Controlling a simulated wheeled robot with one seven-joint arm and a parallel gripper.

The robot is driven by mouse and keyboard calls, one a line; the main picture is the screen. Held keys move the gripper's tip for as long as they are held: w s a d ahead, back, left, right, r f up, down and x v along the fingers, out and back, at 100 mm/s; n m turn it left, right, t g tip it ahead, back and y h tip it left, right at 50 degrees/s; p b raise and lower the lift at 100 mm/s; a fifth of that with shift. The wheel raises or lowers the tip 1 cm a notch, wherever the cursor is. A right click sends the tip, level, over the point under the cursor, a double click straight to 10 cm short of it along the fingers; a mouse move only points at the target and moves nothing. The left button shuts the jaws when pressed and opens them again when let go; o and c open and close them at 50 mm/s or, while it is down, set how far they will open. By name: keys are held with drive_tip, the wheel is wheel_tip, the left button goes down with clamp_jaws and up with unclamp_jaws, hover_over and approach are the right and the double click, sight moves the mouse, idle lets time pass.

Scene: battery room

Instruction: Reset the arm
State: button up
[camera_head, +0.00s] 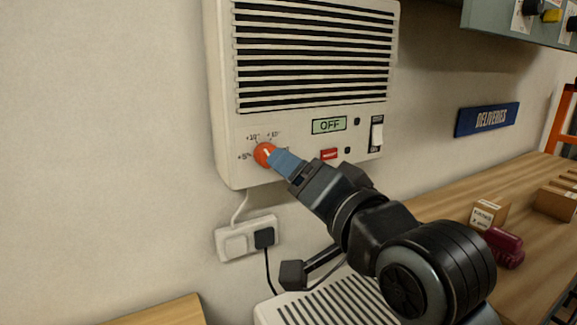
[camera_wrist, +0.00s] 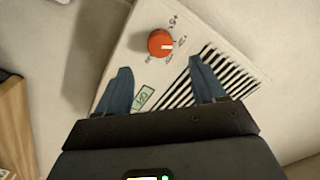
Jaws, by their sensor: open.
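My gripper (camera_head: 285,160) is at the lower left of a white wall unit (camera_head: 222,100), in front of its orange-red knob (camera_head: 264,154). In the wrist view the two blue fingers of my gripper (camera_wrist: 159,68) are spread apart with nothing between them. The knob, also in the wrist view (camera_wrist: 160,42), lies just past the fingertips, roughly centred between them, with a white pointer mark. In the head view a finger overlaps the knob's right edge; I cannot tell whether they touch. The unit's display (camera_head: 329,125) reads OFF.
A white rocker switch (camera_head: 377,137) and a red button (camera_head: 329,154) sit right of the knob. A socket (camera_head: 235,243) with a black plug is below. A wooden bench (camera_head: 530,240) at right holds small boxes (camera_head: 488,214). The wall at left is clear.

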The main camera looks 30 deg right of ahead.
drive_tip(key=shift+s, duration=0.3)
drive_tip(key=shift+f, duration=0.1)
drive_tip(key=s+d+f+n+g, duration=0.2)
drive_tip(key=s+f+n, duration=0.4)
drive_tip(key=s+f, duration=1.05)
drive_tip(key=s+a+f+n, duration=0.1)
drive_tip(key=s+f, duration=0.2)
drive_tip(key=s, duration=0.6)
drive_tip(key=s+a+f+n+g, duration=0.1)
drive_tip(key=s+f+n, duration=0.1)
drive_tip(key=s, duration=0.8)
drive_tip(key=shift+s+f, duration=0.3)
drive_tip(key=shift+f, duration=0.35)
drive_tip(key=shift+a, duration=0.1)
